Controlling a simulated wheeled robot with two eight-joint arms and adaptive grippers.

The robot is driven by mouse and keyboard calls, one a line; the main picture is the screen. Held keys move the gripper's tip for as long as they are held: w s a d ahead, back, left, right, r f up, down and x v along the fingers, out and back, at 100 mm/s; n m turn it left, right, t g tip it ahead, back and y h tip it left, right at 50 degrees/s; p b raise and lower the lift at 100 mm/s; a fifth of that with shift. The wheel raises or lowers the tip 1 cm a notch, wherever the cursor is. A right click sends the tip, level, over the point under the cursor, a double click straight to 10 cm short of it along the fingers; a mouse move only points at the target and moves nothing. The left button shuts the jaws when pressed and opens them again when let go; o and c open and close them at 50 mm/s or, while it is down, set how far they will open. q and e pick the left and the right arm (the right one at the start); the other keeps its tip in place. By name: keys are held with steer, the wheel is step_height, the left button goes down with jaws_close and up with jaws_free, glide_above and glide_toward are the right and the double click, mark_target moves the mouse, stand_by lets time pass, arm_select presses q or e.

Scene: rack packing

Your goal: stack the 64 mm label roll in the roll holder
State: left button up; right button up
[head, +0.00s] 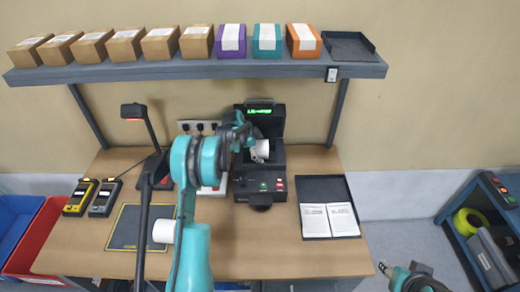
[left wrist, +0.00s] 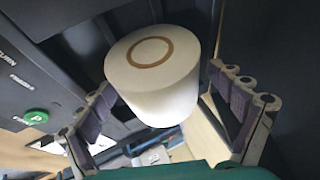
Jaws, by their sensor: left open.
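The white label roll (head: 261,151), with a brown core ring on its end, is at the open bay of the dark printer (head: 262,187) in the head view. In the left wrist view the roll (left wrist: 155,80) is between the two fingers of my left gripper (head: 245,138), which is open. Clear gaps show beside the fingers' lower parts; contact near the tips cannot be judged. The roll holder itself is hidden behind the roll and gripper, so I cannot tell how the roll is seated. My right gripper (head: 408,277) is at the bottom right edge, partly cut off; its jaw state is unclear.
A shelf (head: 150,71) with several boxes runs above the table. A lamp-like stand (head: 146,135) is left of the printer, with two handheld devices (head: 92,197) further left. A black tray (head: 345,232) with two printed sheets lies to the right. The table's front right is clear.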

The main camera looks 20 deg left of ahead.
arm_select(q)
steer(key=v, duration=1.2)
steer(key=s+d+r+n+y, duration=0.1)
steer(key=s+d+r+n, duration=0.5)
steer(key=s+d+r, duration=0.6)
steer(key=s+d+f+n, duration=0.1)
steer(key=s+d+n, duration=0.1)
steer(key=s, duration=0.5)
steer(key=s+d+f+n+t+y, duration=0.1)
steer(key=s+d+f+n, duration=0.1)
steer(key=s, duration=0.5)
steer(key=s+d+f+n, duration=0.2)
steer(key=s+d+n, duration=0.1)
steer(key=s, duration=0.5)
steer(key=shift+d+n+t+y+p, duration=0.3)
steer(key=shift+d+t+p, duration=0.15)
steer(key=shift+d, duration=0.4)
step_height(320, 180, down, 15)
steer(key=b, duration=1.4)
steer(key=shift+r+b, duration=0.2)
steer(key=shift+b, duration=0.1)
